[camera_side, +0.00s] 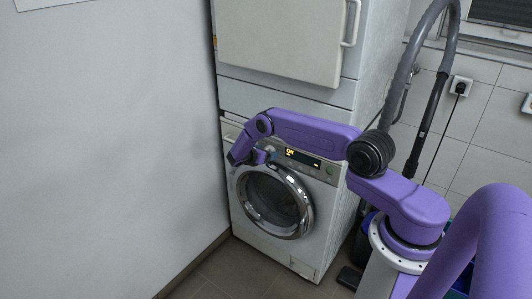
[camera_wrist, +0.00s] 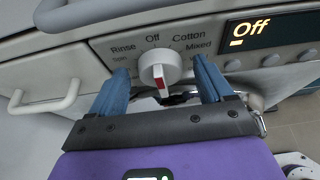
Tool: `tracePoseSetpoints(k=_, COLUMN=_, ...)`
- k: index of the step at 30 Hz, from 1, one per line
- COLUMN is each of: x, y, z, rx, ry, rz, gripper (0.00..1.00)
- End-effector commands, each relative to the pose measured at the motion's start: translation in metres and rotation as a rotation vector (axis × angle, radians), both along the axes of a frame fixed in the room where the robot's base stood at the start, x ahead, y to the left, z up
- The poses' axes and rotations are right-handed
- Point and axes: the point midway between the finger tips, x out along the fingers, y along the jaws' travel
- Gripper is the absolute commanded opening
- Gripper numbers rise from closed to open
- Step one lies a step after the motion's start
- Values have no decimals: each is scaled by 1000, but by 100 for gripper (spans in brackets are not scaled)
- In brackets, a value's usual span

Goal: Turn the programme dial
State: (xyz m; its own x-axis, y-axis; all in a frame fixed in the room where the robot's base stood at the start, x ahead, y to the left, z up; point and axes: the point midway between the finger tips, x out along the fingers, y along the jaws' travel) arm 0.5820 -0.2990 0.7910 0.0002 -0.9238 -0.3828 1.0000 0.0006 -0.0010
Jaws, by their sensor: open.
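The programme dial (camera_wrist: 158,66) is a round white knob with a red mark on its bar, in the upper middle of the wrist view. Labels around it read Rinse, Off, Cotton and Mixed. The red mark points down toward my gripper. My gripper (camera_wrist: 160,82) is open, with one blue finger on each side of the dial and visible gaps to it. I cannot tell whether the fingers reach the dial's depth. In the side view my gripper (camera_side: 262,155) is at the washer's panel, and my arm hides the dial.
The lit display (camera_wrist: 262,29) reads Off, with several round buttons (camera_wrist: 271,60) below it. A white handle (camera_wrist: 45,100) is at the left. The round door (camera_side: 274,201) is shut below the panel. A wall (camera_side: 110,130) stands close on the left.

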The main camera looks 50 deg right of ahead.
Motion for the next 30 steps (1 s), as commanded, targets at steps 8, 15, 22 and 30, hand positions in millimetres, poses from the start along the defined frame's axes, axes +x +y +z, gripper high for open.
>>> tracePoseSetpoints(k=8, x=0, y=-3, z=-1, rx=0, ry=-1, rz=0, gripper=80)
tracePoseSetpoints(k=15, x=0, y=-2, z=-1, rx=0, ry=-1, rz=0, gripper=25)
tracePoseSetpoints(k=22, x=0, y=-2, z=-1, rx=0, ry=-14, rz=-1, gripper=25)
tracePoseSetpoints(k=30, x=-2, y=-2, z=-1, rx=1, ry=-124, rz=-1, gripper=25)
